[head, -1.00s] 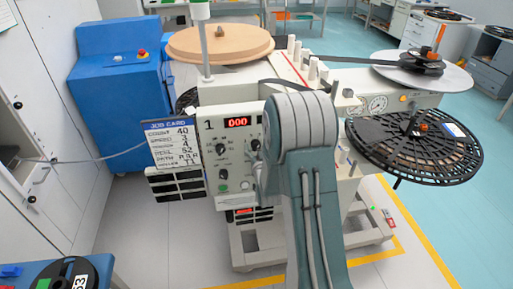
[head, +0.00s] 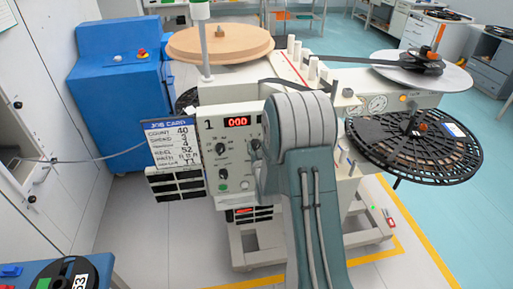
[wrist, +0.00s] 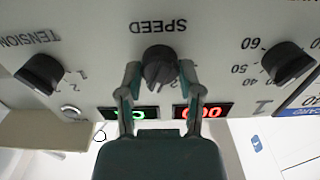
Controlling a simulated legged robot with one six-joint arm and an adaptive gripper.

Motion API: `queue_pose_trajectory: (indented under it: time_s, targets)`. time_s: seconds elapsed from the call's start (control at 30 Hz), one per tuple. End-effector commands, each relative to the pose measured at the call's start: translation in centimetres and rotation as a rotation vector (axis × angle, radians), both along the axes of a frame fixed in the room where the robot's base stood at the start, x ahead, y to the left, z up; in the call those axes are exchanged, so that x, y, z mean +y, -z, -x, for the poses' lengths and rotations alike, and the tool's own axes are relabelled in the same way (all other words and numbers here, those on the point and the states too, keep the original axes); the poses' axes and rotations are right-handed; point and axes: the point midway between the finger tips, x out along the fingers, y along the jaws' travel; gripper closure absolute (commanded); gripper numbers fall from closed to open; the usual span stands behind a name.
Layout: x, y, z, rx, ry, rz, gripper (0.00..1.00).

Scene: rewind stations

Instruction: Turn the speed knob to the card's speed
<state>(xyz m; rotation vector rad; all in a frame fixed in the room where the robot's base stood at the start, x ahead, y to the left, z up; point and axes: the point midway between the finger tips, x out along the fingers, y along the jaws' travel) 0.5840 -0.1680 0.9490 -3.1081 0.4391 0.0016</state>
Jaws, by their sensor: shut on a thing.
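The dark speed knob (wrist: 160,67) sits under the upside-down word SPEED in the wrist view. My gripper (wrist: 161,76) is shut on it, one finger at each side. The fingers hide much of its number scale, so I cannot read its setting. In the head view my arm covers the gripper and part of the white control panel (head: 230,165). The job card (head: 173,145) hangs at the panel's left; its speed line seems to read 3.
The tension knob (wrist: 40,73) and a knob with a 40-to-60 scale (wrist: 288,63) flank the speed knob. A red display (head: 237,122) reads 000. A green display (wrist: 131,114) is partly covered. A black reel (head: 415,145) sticks out on the right.

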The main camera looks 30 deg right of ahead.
Motion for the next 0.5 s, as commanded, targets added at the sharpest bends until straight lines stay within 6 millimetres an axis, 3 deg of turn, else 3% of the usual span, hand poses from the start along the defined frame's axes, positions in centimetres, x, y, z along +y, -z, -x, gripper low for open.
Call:
queue_pose_trajectory:
  time_s: [0.23, 0.27, 0.33, 0.5]
  targets:
    - [0.06, -0.11, -0.12, -0.002, -0.002, 0.005, 1.00]
    - [0.06, -0.11, -0.12, -0.002, -0.002, 0.005, 0.48]
    - [0.06, -0.11, -0.12, -0.002, -0.002, 0.005, 0.18]
    - [0.04, -0.07, -0.07, -0.001, -0.002, 0.003, 0.18]
